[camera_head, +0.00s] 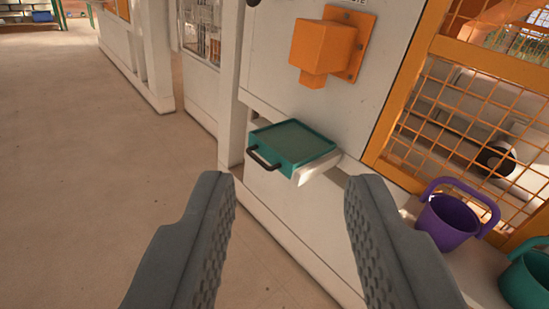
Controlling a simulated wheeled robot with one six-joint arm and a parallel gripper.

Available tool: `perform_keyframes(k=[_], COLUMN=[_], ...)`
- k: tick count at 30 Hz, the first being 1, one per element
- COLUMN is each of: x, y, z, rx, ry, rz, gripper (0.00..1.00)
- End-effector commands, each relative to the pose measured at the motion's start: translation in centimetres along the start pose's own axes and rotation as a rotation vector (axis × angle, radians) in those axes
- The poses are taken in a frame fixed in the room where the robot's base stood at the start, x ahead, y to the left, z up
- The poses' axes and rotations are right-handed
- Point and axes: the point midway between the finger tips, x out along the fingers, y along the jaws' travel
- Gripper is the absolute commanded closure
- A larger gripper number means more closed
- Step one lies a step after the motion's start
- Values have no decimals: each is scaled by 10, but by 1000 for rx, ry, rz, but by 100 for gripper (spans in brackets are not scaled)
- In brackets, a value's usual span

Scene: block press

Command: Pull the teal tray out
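The teal tray (291,142) sticks out of the white machine front, a little above the middle of the view. It has a dark handle (263,158) on its left-hand front side. A white ledge (320,168) shows beside and below it. My gripper (285,190) is open, with its two grey fingers wide apart at the bottom of the view. Nothing is between the fingers. The tray lies beyond the fingertips, and the fingers are not touching it.
An orange block-shaped housing (325,47) juts from the machine wall above the tray. An orange-framed mesh panel (480,100) stands at right. A purple bucket (447,220) and a teal bucket (527,277) stand at lower right. The floor (90,150) at left is clear.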

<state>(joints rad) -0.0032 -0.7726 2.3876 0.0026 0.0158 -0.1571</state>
Motion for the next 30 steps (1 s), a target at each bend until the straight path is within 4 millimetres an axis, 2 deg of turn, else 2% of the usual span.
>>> perform_keyframes(k=[1,3,11,17,23,30], x=[17,37,108,161,211,266], y=[-1,-2,-8,-14,-21,-30], z=[5,10,36,64,97,145], rx=[-33,-84,-270,-412,-555,-727], ry=[-9,-12,-22,-30,-37,-46], rz=[-2,-4,-11,-18,-25,-35], gripper=[64,64,64,64,64,64])
